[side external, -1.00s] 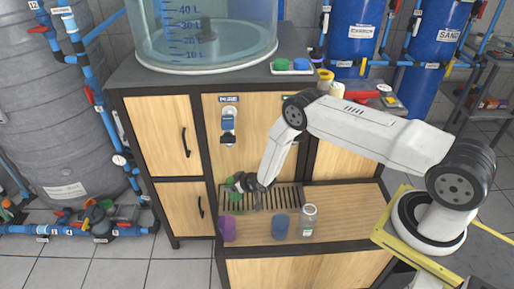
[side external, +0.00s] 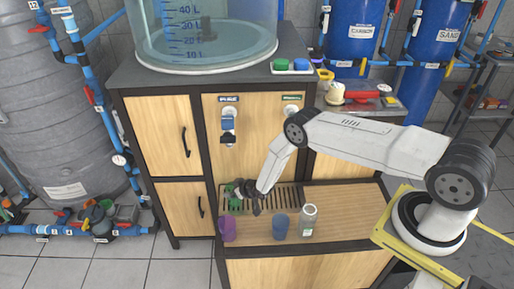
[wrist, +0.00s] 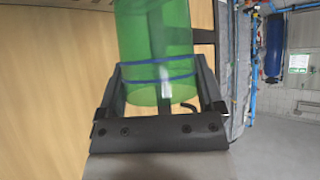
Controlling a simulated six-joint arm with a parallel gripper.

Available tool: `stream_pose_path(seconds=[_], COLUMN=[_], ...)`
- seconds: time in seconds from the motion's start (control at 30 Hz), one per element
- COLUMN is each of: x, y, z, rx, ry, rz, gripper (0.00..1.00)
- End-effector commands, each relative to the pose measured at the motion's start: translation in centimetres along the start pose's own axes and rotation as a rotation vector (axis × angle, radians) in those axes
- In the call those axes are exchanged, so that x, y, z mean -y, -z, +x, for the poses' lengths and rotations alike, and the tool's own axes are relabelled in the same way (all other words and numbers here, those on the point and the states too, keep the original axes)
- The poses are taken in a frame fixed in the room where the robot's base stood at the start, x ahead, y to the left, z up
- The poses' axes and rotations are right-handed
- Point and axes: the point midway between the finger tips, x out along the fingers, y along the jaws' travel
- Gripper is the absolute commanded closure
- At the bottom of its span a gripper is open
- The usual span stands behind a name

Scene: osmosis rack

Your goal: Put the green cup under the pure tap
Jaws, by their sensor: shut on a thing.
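The green cup (wrist: 155,40) is between the fingers of my gripper (wrist: 158,75) in the wrist view, with a finger on each side of it. In the side view my gripper (side external: 240,192) is low over the left part of the drain grate, and the green cup (side external: 232,203) shows partly behind it. Whether the cup touches the grate cannot be told. The pure tap (side external: 228,125) is on the cabinet front under the PURE label, above the cup. A second tap (side external: 291,112) is to its right.
A purple cup (side external: 228,229), a blue cup (side external: 280,227) and a clear bottle (side external: 308,221) stand on the wooden shelf (side external: 350,205) in front of the grate (side external: 290,196). The purple cup is close to my gripper. The shelf's right side is clear.

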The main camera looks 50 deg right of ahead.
Motion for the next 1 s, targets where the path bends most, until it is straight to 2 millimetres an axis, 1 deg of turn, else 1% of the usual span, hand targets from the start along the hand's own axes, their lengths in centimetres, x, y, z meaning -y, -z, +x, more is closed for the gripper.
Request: stream_pose_path(seconds=[0.33,0.37,0.4,0.77,1.0], x=[-0.01,-0.01,-0.01,-0.01,-0.03], y=[-0.21,-0.18,-0.16,-0.03,0.12], z=[0.16,0.16,0.15,0.05,-0.7], rx=[0.0,0.0,0.0,0.0,0.0], ry=[0.0,0.0,0.0,0.0,0.0], rz=[0.0,0.0,0.0,0.0,0.001], gripper=[0.68,0.07,0.0,0.0,0.0])
